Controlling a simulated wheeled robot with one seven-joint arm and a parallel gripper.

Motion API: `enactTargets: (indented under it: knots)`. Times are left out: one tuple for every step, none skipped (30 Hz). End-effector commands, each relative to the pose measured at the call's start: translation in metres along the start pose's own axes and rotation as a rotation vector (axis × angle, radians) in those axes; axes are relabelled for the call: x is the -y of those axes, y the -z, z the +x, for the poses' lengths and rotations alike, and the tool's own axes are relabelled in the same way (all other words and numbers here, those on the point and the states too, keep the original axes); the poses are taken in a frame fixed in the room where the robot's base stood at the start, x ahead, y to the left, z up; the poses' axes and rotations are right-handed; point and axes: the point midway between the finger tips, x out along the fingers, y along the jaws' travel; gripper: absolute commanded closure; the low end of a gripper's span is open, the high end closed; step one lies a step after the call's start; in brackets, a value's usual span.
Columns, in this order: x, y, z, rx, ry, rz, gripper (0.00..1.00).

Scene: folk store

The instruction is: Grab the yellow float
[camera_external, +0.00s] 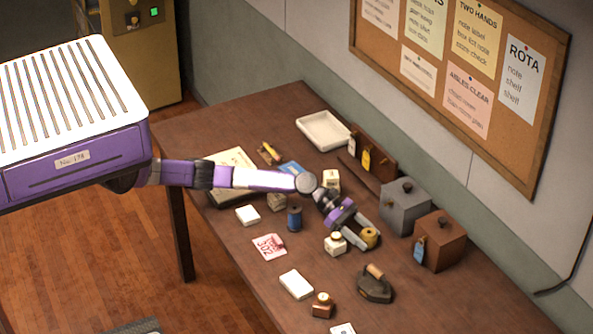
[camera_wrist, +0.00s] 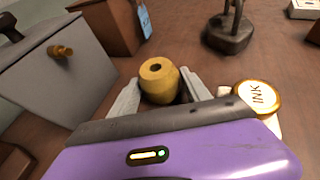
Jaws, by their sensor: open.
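The yellow float (camera_external: 370,237) is a small rounded piece with a hole in its top, standing on the brown table. In the wrist view the float (camera_wrist: 159,80) sits between the tips of my two pale fingers. My gripper (camera_external: 361,241) is open and low over the table, its fingers on either side of the float. I cannot tell whether either finger touches it. The float's lower front is partly hidden by my gripper body in the wrist view.
An ink jar (camera_wrist: 257,97) stands close to the right of my gripper; it also shows in the external view (camera_external: 335,244). A grey box (camera_external: 404,207) and a brown box (camera_external: 440,240) stand behind. A flat iron (camera_external: 375,286) sits nearby. The table's right front (camera_external: 450,305) is clear.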

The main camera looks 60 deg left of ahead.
Motion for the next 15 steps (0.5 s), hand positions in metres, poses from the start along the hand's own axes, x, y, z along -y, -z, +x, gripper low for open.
enactTargets:
  knots:
    - [-0.0002,-0.0001,-0.0003,0.0,0.0,0.0,0.45]
    - [-0.0002,-0.0001,-0.0003,0.0,0.0,0.0,0.45]
    - [-0.0002,-0.0001,-0.0004,0.0,0.0,0.0,0.46]
    - [-0.0002,-0.0001,-0.0004,0.0,0.0,0.0,0.52]
    - [-0.0001,-0.0001,-0.0004,0.0,0.0,0.0,0.58]
    - [-0.0002,-0.0001,-0.0004,0.0,0.0,0.0,0.66]
    - [-0.0002,-0.0001,-0.0005,0.0,0.0,0.0,0.72]
    - [-0.0002,-0.0001,-0.0005,0.0,0.0,0.0,0.78]
    - [-0.0002,0.0,-0.0005,0.0,0.0,0.0,0.86]
    - [-0.0002,0.0,-0.0005,0.0,0.0,0.0,0.91]
    - [-0.0003,-0.0002,-0.0006,0.0,0.0,0.0,0.91]
    - [-0.0003,-0.0002,-0.0006,0.0,0.0,0.0,0.91]
    - [-0.0002,-0.0002,-0.0006,0.0,0.0,0.0,0.91]
    - [-0.0003,-0.0002,-0.0006,0.0,0.0,0.0,0.91]
    - [-0.0002,-0.0002,-0.0006,0.0,0.0,0.0,0.91]
